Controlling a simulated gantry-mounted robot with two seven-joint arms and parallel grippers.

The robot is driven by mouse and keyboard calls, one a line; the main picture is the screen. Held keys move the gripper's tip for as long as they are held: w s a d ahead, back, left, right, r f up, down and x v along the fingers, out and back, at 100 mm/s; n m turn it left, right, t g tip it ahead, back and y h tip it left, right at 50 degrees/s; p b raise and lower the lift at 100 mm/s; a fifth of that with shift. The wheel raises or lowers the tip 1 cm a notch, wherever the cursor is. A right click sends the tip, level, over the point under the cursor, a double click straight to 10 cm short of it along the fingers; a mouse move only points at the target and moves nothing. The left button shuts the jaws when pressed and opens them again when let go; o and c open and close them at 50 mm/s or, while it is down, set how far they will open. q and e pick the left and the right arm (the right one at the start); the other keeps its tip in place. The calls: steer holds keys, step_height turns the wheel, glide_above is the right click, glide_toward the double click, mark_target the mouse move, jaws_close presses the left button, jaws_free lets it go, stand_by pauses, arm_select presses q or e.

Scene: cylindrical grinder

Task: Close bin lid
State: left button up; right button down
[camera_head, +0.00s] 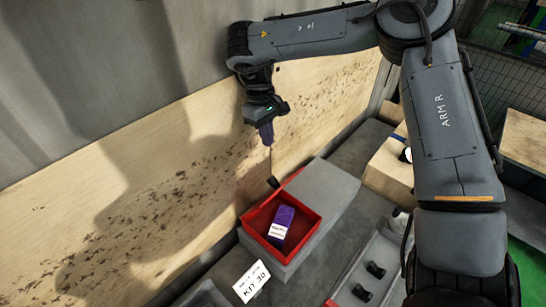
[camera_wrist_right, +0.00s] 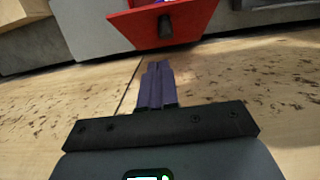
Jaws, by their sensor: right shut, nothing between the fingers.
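The red bin (camera_head: 306,232) is open at the top and sits in a grey block. A purple box with a white label (camera_head: 283,222) lies inside it. The red lid (camera_head: 287,182) stands raised on the bin's wall side, seen nearly edge-on, with a black knob (camera_head: 273,182). In the right wrist view the lid (camera_wrist_right: 190,12) shows its face with the knob (camera_wrist_right: 165,25). My right gripper (camera_head: 268,143) has purple fingers, points down, and is shut and empty. It is above the knob, apart from it, close to the wooden panel. My left gripper is not in view.
A scuffed wooden panel (camera_head: 130,190) runs along behind the bin. A white label card (camera_head: 251,281) is in front of the bin. A grey tray (camera_head: 385,255) with black parts (camera_head: 375,270) is to the right. The air above the bin is clear.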

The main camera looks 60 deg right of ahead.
steer(key=f, duration=0.3)
steer(key=s+f+p, duration=0.1)
steer(key=f, duration=0.2)
steer(key=f+p, duration=0.1)
steer(key=f, duration=0.2)
steer(key=shift+s+a+f, duration=0.2)
steer(key=shift+s+f, duration=0.05)
steer(key=shift+s, duration=0.1)
steer(key=shift+s+a+f+p, duration=0.15)
steer(key=shift+s+f+p, duration=0.1)
steer(key=shift+s+p, duration=0.25)
steer(key=shift+s+a+f+p, duration=0.1)
steer(key=shift+s+f+p, duration=0.1)
steer(key=shift+s+p, duration=0.25)
steer(key=shift+s+a+f, duration=0.2)
steer(key=shift+s+f, duration=0.35)
steer(key=shift+s, duration=0.1)
steer(key=shift+d, duration=0.1)
